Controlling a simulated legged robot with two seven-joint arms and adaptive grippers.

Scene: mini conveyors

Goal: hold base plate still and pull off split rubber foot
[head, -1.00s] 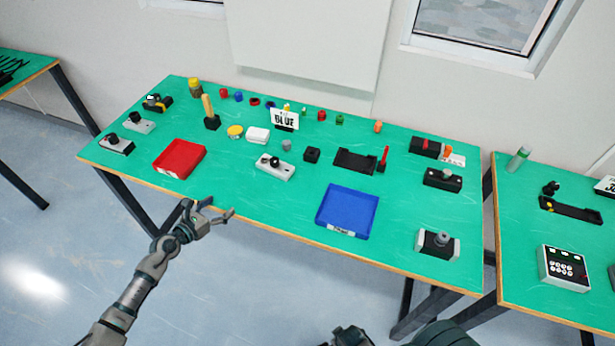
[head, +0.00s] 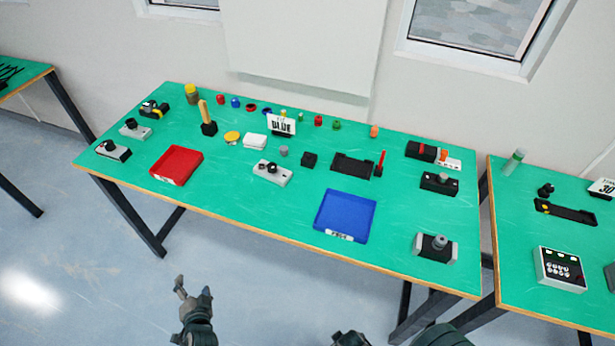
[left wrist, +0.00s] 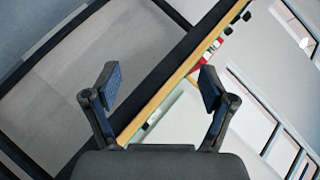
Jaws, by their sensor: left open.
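My left gripper (head: 193,286) is open and empty, low in front of the table and well short of its front edge. In the left wrist view its two fingers (left wrist: 160,85) are spread apart with nothing between them, and the table edge runs beyond them. Several small base units stand on the green table: a pale one with black knobs (head: 272,171), a black-and-white one with a grey knob (head: 436,246), and a black one (head: 439,183). I cannot tell which is the base plate, and no split rubber foot can be made out. Only dark parts of my right side show.
A red tray (head: 176,166) lies at the left of the table and a blue tray (head: 345,216) at the front centre. A second green table (head: 505,270) is at the right. The floor in front is clear.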

